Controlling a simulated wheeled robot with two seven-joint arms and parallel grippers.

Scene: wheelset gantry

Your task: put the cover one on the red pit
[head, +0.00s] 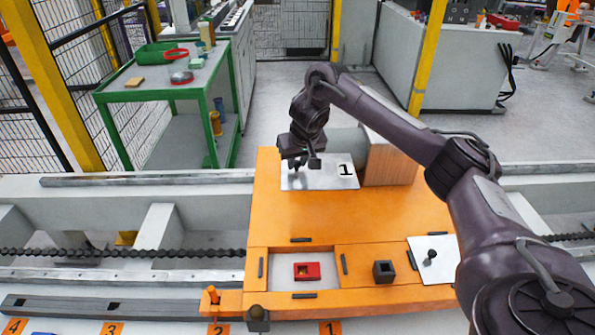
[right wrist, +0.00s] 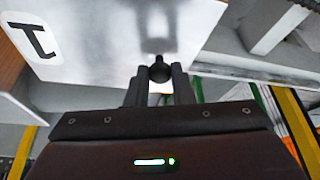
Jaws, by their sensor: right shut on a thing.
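Cover one (head: 325,180) is a shiny metal plate marked with a black "1", at the far part of the orange platform (head: 400,210). My right gripper (head: 300,160) is shut on its dark knob, which shows between the fingers in the right wrist view (right wrist: 159,70). The plate (right wrist: 110,40) fills the upper left there. I cannot tell if it touches the platform. A square recess with a pale floor (head: 283,282) lies at the platform's near left, uncovered, with a red block-like part (head: 307,271) in it. My left gripper is not in view.
A black square socket (head: 383,271) and a second metal plate with a black knob (head: 420,268) lie right of the recess. A green cart (head: 150,95) stands back left. The platform's middle is clear.

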